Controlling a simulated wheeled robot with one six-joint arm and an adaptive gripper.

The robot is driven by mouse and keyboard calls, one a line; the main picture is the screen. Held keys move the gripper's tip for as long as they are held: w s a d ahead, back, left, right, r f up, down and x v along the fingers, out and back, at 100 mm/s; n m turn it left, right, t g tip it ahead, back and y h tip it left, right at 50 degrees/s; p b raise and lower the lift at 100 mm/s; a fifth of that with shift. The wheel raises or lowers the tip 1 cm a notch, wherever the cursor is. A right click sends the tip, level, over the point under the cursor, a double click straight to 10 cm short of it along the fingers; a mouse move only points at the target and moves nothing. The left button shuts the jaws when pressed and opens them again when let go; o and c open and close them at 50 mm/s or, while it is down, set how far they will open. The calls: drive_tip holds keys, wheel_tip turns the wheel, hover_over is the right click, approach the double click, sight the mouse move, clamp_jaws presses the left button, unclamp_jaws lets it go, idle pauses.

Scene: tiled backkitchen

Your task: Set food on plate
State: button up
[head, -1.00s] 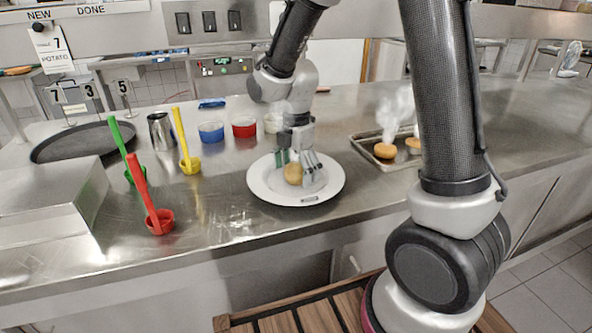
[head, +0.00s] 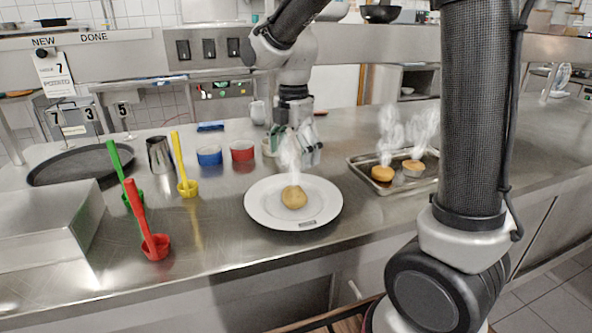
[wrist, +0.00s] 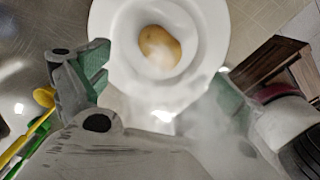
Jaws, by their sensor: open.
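A round tan potato (head: 294,197) sits on the white plate (head: 262,212), near its middle, with steam rising from it. In the wrist view the potato (wrist: 159,46) lies inside the ring of the plate (wrist: 215,30). My gripper (head: 296,146) is open and empty, above and behind the potato and apart from it. Its green-padded fingers stand wide apart in the wrist view. The ticket at the upper left (head: 55,72) reads 7 and POTATO.
A metal tray (head: 360,166) with steaming round food items (head: 383,173) lies to the right. Blue (head: 209,156) and red (head: 242,152) bowls are behind. The counter's front is clear.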

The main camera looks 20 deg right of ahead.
drive_tip(key=s+d+r+m+t, duration=0.2)
drive_tip(key=s+d+r+m, duration=0.1)
drive_tip(key=s+d+m, duration=0.4)
drive_tip(key=s+d+r+m+t, duration=0.2)
drive_tip(key=s+d+m, duration=0.5)
drive_tip(key=s+m, duration=0.6)
drive_tip(key=r+m, duration=0.1)
drive_tip(key=m, duration=0.1)
drive_tip(key=shift+s+d+r+m, duration=0.25)
drive_tip(key=shift+s+r+m, duration=0.05)
drive_tip(key=shift+r, duration=0.1)
